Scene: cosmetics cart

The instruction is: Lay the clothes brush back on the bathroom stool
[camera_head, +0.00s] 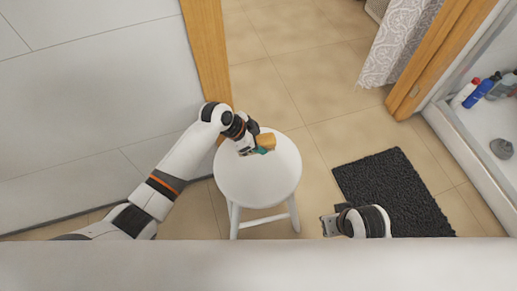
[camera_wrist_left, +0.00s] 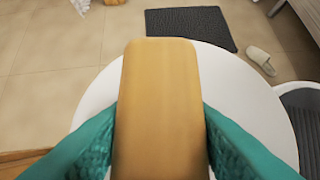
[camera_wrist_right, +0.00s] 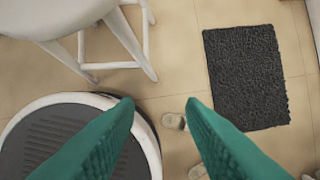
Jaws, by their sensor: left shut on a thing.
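The clothes brush (camera_head: 266,141) shows as a tan wooden block; its bristles are hidden. My left gripper (camera_head: 258,148) is shut on it, with a teal finger on each side in the left wrist view (camera_wrist_left: 160,120). The white round bathroom stool (camera_head: 258,185) stands under the brush, which is over the back of its seat. I cannot tell whether the brush touches the seat. The stool also shows in the left wrist view (camera_wrist_left: 265,105) and the right wrist view (camera_wrist_right: 60,15). My right gripper (camera_wrist_right: 162,105) is open and empty, low and right of the stool.
A dark bath mat (camera_head: 392,192) lies on the tiled floor right of the stool. A slipper (camera_wrist_left: 261,60) lies near it. A wooden door frame (camera_head: 208,50) and grey wall are at the left. A tub (camera_head: 470,140) with bottles (camera_head: 478,92) is at the right. The stool's front seat is clear.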

